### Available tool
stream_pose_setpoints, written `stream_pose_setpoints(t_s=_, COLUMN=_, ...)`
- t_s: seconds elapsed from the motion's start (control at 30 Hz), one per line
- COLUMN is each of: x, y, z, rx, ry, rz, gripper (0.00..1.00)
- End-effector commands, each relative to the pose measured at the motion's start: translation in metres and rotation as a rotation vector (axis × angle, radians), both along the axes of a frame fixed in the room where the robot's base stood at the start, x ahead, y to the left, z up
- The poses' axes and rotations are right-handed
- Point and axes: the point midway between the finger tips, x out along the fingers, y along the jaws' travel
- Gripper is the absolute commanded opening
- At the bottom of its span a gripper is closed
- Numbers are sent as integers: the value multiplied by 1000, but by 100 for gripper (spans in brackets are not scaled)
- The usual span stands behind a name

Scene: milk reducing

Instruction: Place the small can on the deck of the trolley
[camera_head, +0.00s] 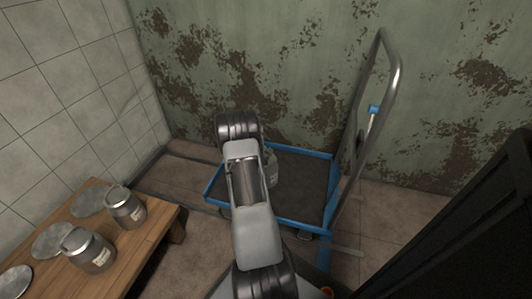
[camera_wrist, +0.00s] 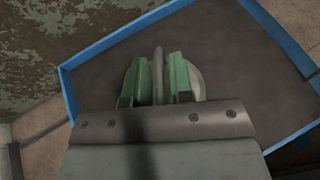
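The small can is a grey metal can, mostly hidden behind my arm in the head view, where a strip of its side (camera_head: 271,165) shows over the trolley. In the wrist view its pale round top (camera_wrist: 196,80) lies behind my gripper's green fingers. My gripper (camera_wrist: 159,80) has one finger on each side of the can's upright handle (camera_wrist: 158,62). I cannot tell whether the fingers press on the handle. The trolley's dark deck (camera_head: 304,180) with its blue rim is beneath. Whether the can touches the deck is hidden.
A wooden table (camera_head: 150,232) at the left holds two metal cans, one farther (camera_head: 126,208) and one nearer (camera_head: 90,250), and several round lids. The trolley's tall metal handle (camera_head: 388,85) rises on its right. A peeling green wall stands behind. The deck's right part is bare.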

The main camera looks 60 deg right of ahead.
Motion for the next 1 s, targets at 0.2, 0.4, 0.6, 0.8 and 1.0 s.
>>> stream_pose_setpoints(t_s=0.2, x=0, y=0, z=0, rx=0, ry=0, rz=0, gripper=36)
stream_pose_setpoints(t_s=0.4, x=0, y=0, z=2, rx=0, ry=0, rz=0, gripper=36)
stream_pose_setpoints(t_s=0.6, x=3, y=20, z=15, rx=0, ry=2, rz=4, gripper=36)
stream_pose_setpoints(t_s=0.8, x=6, y=57, z=30, rx=0, ry=0, rz=4, gripper=36)
stream_pose_setpoints(t_s=1.0, x=8, y=88, z=42, rx=0, ry=0, rz=3, gripper=36)
